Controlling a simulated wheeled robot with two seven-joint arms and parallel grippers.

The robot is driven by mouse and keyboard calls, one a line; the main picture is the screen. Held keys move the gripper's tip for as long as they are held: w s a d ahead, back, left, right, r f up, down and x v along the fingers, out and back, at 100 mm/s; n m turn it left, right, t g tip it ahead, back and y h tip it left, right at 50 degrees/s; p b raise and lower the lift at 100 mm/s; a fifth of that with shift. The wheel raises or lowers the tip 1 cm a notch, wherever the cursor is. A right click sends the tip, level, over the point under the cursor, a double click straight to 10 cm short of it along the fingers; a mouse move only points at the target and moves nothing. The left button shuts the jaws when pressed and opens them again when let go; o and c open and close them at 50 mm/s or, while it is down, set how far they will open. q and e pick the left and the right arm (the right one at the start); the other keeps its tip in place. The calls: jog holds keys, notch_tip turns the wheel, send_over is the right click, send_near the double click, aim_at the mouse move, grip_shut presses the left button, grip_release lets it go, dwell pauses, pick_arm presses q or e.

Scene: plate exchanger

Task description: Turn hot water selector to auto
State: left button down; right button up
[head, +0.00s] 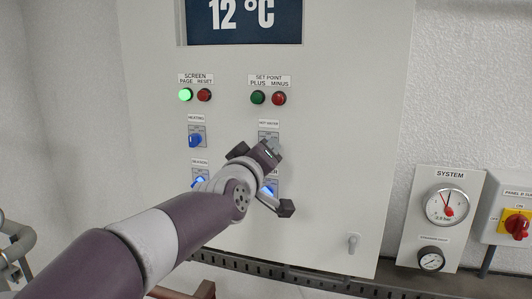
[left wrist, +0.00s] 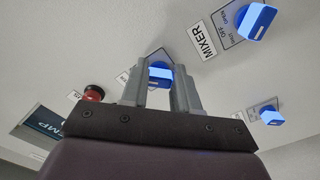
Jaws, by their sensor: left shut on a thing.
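The hot water selector is a blue knob on the grey panel, below the HOT WATER label (head: 269,123). In the head view my left gripper (head: 272,151) covers the knob. In the left wrist view the blue hot water selector (left wrist: 159,74) shows between the two grey fingers of my left gripper (left wrist: 170,75), which is shut on it. Its pointer and plate markings are mostly hidden, so I cannot tell its setting. My right gripper is in neither view.
The blue mixer knob (left wrist: 257,20) is close by, partly behind my gripper in the head view. The blue heating knob (head: 197,140) is to the left. Set point buttons (head: 258,97) are above, and the display (head: 243,20) is at the top. Gauges (head: 446,205) are at the right.

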pick_arm(q)
jog(key=shift+r, duration=0.25)
jog(key=c, duration=0.8)
grip_release()
jog(key=shift+c, duration=0.2)
jog(key=shift+a+f, duration=0.1)
jog(key=shift+a, duration=0.05)
jog(key=b+v, duration=0.2)
jog(key=v, duration=1)
jog(key=shift+s, duration=0.25)
jog(key=shift+a, duration=0.1)
